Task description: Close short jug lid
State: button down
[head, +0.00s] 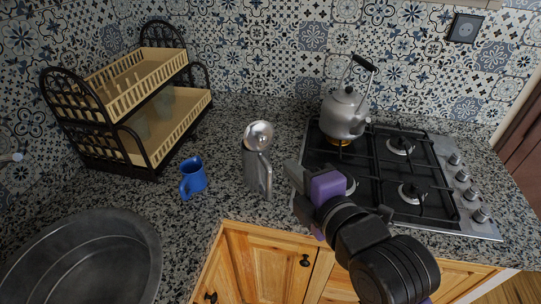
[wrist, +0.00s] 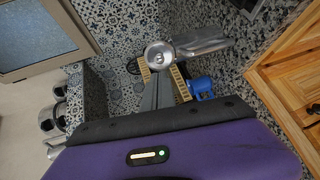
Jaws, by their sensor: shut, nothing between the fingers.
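The short metal jug (head: 257,175) stands upright on the granite counter, left of the hob. Its round shiny lid (head: 259,134) is raised and tilted at the top, with its face showing. In the wrist view the jug (wrist: 207,44) appears sideways and its lid (wrist: 158,56) shows just beyond my fingertips. My gripper (head: 293,172) is shut and empty, to the right of the jug in the head view and apart from its body. In the wrist view my gripper (wrist: 158,82) points toward the lid; I cannot tell whether it touches it.
A kettle (head: 345,112) sits on the gas hob (head: 431,193). A dark round basin (head: 125,260) is at front left. Counter behind the jug is clear.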

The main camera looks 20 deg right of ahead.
aim_at(265, 142)
jog(key=p+x, duration=0.3)
jog(key=x, duration=0.7)
jog(key=shift+w, duration=0.3)
jog(key=shift+w+f, duration=0.2)
jog(key=shift+w, duration=0.3)
